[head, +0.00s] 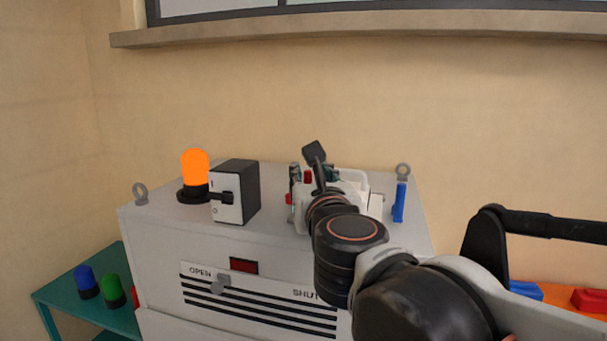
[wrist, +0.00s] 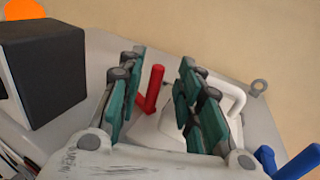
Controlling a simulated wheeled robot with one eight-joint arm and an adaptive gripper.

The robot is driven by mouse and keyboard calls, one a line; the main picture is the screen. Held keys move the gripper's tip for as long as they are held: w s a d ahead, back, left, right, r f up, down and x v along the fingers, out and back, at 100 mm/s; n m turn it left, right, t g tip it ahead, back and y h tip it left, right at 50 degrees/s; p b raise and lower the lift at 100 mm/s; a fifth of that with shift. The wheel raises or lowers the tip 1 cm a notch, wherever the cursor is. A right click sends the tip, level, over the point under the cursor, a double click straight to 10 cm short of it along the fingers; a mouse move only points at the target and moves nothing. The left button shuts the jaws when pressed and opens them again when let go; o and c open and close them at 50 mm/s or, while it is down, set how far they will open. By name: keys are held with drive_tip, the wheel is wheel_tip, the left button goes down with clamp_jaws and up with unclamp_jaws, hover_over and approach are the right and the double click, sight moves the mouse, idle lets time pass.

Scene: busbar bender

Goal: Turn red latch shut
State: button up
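The red latch (wrist: 153,88) shows in the wrist view as an upright red bar, tilted slightly, by a white block. It stands between the two teal-padded fingers of my gripper (wrist: 162,60). The fingers are spread, with a visible gap on either side of the latch, wider on the right. In the head view a bit of the red latch (head: 308,177) shows between the fingers of my gripper (head: 311,174), above the cabinet top. My wrist and arm hide much of that spot, and the latch's base is partly hidden.
A black-and-white switch box (head: 236,192) and an orange lamp (head: 195,168) stand left of my gripper. A blue handle (head: 399,202) stands to its right.

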drive_tip(key=shift+s+d, duration=0.1)
drive_tip(key=shift+s, duration=2.2)
drive_tip(key=shift+c, duration=0.2)
